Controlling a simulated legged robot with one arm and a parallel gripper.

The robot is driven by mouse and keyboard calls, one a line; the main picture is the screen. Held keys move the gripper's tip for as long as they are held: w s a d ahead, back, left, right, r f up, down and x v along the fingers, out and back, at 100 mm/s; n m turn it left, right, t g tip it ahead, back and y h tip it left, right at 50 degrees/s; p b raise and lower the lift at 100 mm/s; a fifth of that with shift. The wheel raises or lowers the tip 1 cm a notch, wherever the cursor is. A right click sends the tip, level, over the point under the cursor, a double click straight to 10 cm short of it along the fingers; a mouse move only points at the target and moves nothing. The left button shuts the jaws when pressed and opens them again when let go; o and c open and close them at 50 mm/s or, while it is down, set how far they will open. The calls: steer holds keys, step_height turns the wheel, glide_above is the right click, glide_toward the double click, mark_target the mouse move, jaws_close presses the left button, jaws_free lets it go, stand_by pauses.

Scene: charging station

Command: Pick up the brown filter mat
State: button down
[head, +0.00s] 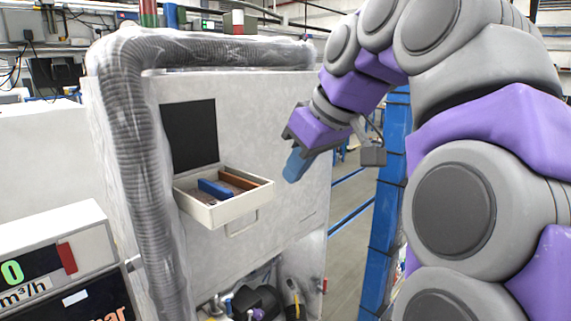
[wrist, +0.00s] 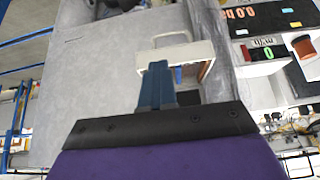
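The brown filter mat appears to be the orange-brown strip (head: 238,180) along the back right inside an open white drawer (head: 230,209). A blue block (head: 215,189) lies beside it, in front and to the left. My gripper (head: 294,167) has blue fingers and hangs in the air right of the drawer, apart from it, pointing down. In the wrist view my blue fingers (wrist: 157,82) overlap the drawer's white front (wrist: 185,54) and hide much of its inside. The fingers look like one narrow piece, so their gap cannot be judged.
The drawer sits in a pale cabinet (head: 275,120) below a dark square opening (head: 190,135). A plastic-wrapped ribbed hose (head: 135,150) runs down left of it. A display box (head: 60,245) stands at lower left. A blue frame (head: 385,200) stands at right.

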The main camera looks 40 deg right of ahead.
steer(key=c, duration=1.8)
jaws_free()
steer(key=shift+s, duration=0.1)
steer(key=o, duration=1.4)
